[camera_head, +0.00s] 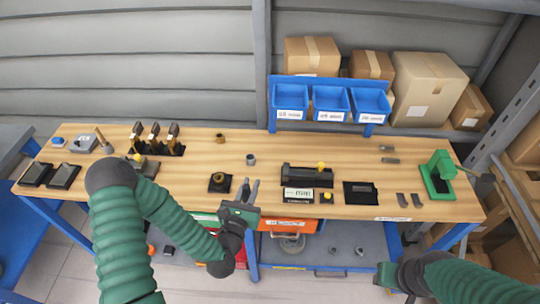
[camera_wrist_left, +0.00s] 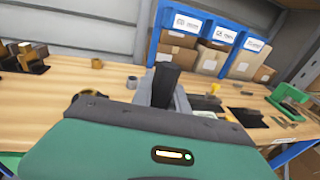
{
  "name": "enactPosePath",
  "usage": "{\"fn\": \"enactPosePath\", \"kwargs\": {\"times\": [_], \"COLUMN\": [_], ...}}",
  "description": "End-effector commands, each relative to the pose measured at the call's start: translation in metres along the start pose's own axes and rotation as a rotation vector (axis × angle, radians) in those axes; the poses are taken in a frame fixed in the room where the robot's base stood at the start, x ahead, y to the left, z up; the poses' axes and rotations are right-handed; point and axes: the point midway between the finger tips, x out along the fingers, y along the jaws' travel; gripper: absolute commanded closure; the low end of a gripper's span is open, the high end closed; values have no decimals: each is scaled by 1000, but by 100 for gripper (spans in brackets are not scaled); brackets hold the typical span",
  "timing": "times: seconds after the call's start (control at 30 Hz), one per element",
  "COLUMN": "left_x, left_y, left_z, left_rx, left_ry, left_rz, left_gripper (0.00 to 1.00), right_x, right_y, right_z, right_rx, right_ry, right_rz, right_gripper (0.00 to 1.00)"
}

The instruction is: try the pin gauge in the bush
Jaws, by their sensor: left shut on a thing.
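My left gripper (camera_head: 249,190) is over the front middle of the bench, shut on a slim dark piece that I take to be the pin gauge. The piece is hard to separate from the fingers, and its lower end is hidden. The gripper also shows in the left wrist view (camera_wrist_left: 172,90). A brass bush (camera_head: 220,138) stands at the back of the bench. A grey bush (camera_head: 251,159) stands nearer, just behind the gripper. I cannot tell which one the task names. A black block with a round top (camera_head: 219,182) is left of the gripper. My right gripper (camera_head: 388,276) hangs low in front of the bench.
A black fixture (camera_head: 307,176) with a yellow knob, a white label plate (camera_head: 298,194) and a black tray (camera_head: 361,193) lie to the right. A green press (camera_head: 437,176) stands at the right end. Blue bins (camera_head: 330,103) are at the back. Bare wood surrounds the bushes.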

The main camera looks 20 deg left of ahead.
Motion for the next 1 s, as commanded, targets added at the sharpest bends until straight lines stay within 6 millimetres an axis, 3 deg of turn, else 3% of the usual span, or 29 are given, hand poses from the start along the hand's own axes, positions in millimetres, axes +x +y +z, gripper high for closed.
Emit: {"fn": "enactPosePath", "kwargs": {"times": [0.17,0.3,0.43,0.67,1.0], "left_x": [48,82,97,100,103], "left_y": [58,114,150,167,166], "left_z": [-1,14,29,32,3], "left_rx": [-14,-37,-53,-58,-58], "left_ry": [-10,-14,-12,-5,-3], "left_rz": [217,449,622,707,704], "left_gripper": [100,100,100,100,100], "right_x": [6,10,12,14,31], "right_y": [0,0,0,0,0], "right_z": [1,2,3,3,7], "right_rx": [0,0,0,0,0], "right_ry": [0,0,0,0,0], "right_rz": [0,0,0,0,0], "right_gripper": [64,64,64,64,64]}}
